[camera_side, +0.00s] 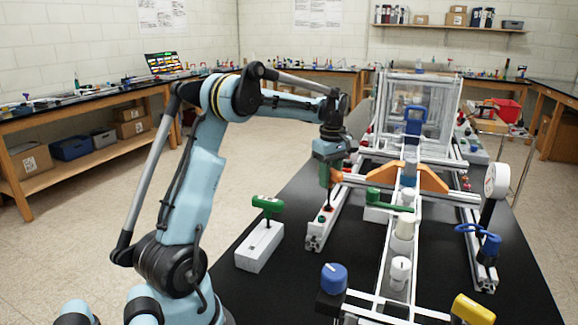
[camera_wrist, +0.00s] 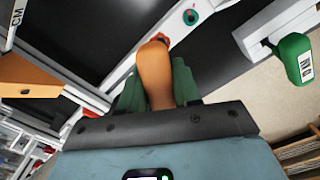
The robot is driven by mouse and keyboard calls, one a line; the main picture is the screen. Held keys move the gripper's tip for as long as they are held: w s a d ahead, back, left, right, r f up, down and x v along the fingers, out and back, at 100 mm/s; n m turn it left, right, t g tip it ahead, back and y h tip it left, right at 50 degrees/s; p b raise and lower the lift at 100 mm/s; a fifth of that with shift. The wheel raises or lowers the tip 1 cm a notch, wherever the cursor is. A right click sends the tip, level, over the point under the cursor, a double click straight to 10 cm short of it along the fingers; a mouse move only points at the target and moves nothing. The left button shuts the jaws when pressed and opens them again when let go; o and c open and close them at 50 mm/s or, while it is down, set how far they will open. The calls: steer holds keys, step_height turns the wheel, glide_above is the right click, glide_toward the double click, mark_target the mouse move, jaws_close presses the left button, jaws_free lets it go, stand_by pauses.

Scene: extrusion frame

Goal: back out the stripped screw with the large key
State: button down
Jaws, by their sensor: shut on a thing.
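My gripper (camera_side: 329,176) is shut on an orange-handled key (camera_side: 336,177), low over the near end of the left frame rail (camera_side: 345,206). In the wrist view the orange handle (camera_wrist: 154,72) stands between the green fingers of my gripper (camera_wrist: 157,88). The key's lower end is mostly hidden, so I cannot tell whether it sits in a screw. A small green-and-red spot (camera_wrist: 190,17) shows on the rail beyond the handle. A green-handled key (camera_side: 268,204) stands upright in a white block (camera_side: 260,245); its handle also shows in the wrist view (camera_wrist: 296,57). No stripped screw is clearly visible.
Orange brackets (camera_side: 430,178) and a green lever (camera_side: 388,201) lie right of my gripper. A round dial (camera_side: 496,180) and blue clamp (camera_side: 488,246) stand at the right. A clear-walled enclosure (camera_side: 420,105) is behind. The black tabletop (camera_side: 300,275) is bare right of the white block.

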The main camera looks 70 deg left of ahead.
steer(key=shift+n, duration=0.6)
steer(key=n, duration=0.3)
steer(key=n, duration=0.3)
stand_by(0.3)
